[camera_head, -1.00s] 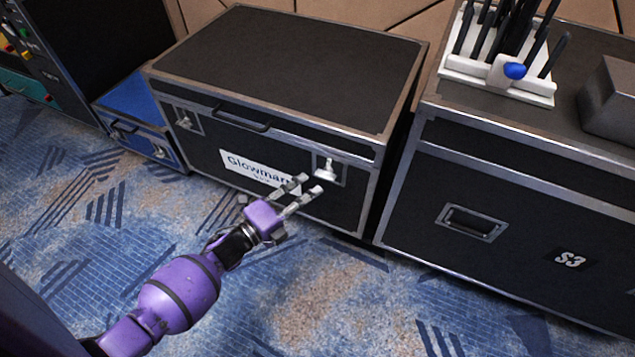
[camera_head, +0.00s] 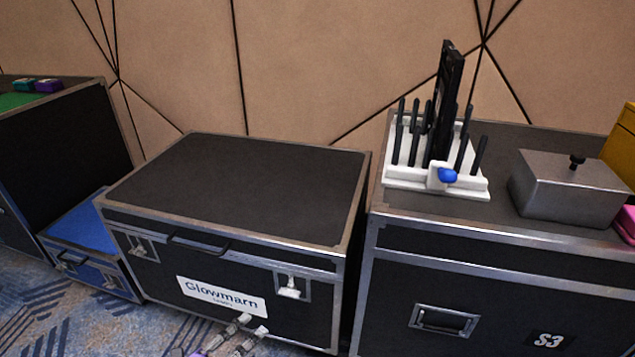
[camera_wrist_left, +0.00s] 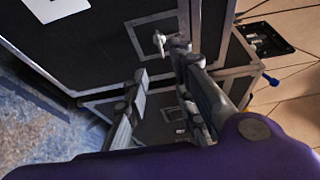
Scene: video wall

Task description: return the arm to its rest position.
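My left gripper (camera_head: 242,335) shows at the bottom of the head view, in front of the Glowmarn case (camera_head: 312,318). Only its grey fingers and a bit of purple show there. In the left wrist view the two fingers (camera_wrist_left: 165,100) are spread apart with nothing between them. The black case with its metal latch (camera_wrist_left: 160,42) lies beyond them. Most of my left arm is out of the head view. My right gripper is in neither view.
A black S3 case (camera_head: 395,290) stands at right, bearing a white rack (camera_head: 400,180) with black sticks and a grey metal box (camera_head: 565,190). A low blue case (camera_head: 85,235) stands left of the Glowmarn case. Carpet (camera_head: 40,320) shows at lower left.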

